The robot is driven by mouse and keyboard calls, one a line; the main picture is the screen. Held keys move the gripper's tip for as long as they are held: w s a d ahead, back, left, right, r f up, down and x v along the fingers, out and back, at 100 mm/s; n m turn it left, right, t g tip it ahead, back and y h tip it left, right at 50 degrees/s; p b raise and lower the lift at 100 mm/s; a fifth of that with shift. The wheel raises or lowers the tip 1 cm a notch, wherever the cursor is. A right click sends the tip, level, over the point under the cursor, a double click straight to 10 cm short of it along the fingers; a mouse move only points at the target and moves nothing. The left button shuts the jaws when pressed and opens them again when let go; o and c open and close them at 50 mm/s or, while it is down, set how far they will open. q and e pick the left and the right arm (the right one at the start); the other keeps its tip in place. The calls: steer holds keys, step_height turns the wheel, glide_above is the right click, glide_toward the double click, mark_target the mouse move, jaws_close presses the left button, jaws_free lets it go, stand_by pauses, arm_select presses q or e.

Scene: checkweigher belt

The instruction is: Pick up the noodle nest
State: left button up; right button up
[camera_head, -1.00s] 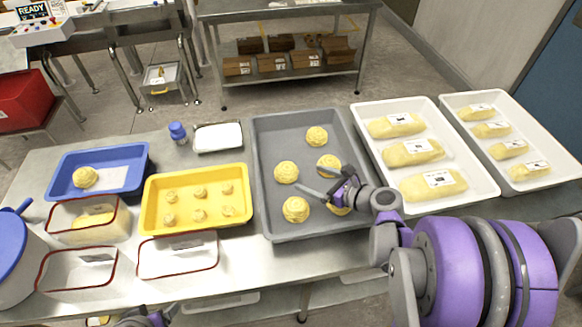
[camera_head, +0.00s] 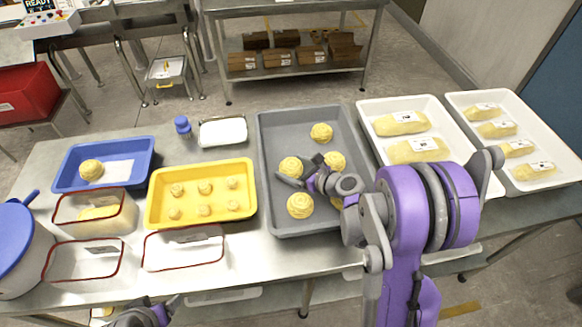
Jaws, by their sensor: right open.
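Several round yellow noodle nests lie in the grey tray (camera_head: 264,150). One nest (camera_head: 291,165) is at the left middle, one (camera_head: 321,132) at the back, one (camera_head: 335,160) at the right, one (camera_head: 300,206) at the front left. Another (camera_head: 337,202) is mostly hidden under my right arm. My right gripper (camera_head: 301,172) is open, its fingers low over the tray at the left-middle nest, partly covering its front and right side. Whether they touch it is unclear. My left gripper (camera_head: 150,315) shows only partly at the bottom edge; its fingers are not clear.
A yellow tray (camera_head: 201,217) of small nests and a blue tray (camera_head: 130,176) with one nest stand to the left. White trays (camera_head: 436,170) of packed noodles stand to the right. Red-rimmed clear containers (camera_head: 183,250) line the front left.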

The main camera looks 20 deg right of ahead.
steer(key=c, duration=1.1)
steer(key=shift+r, duration=0.1)
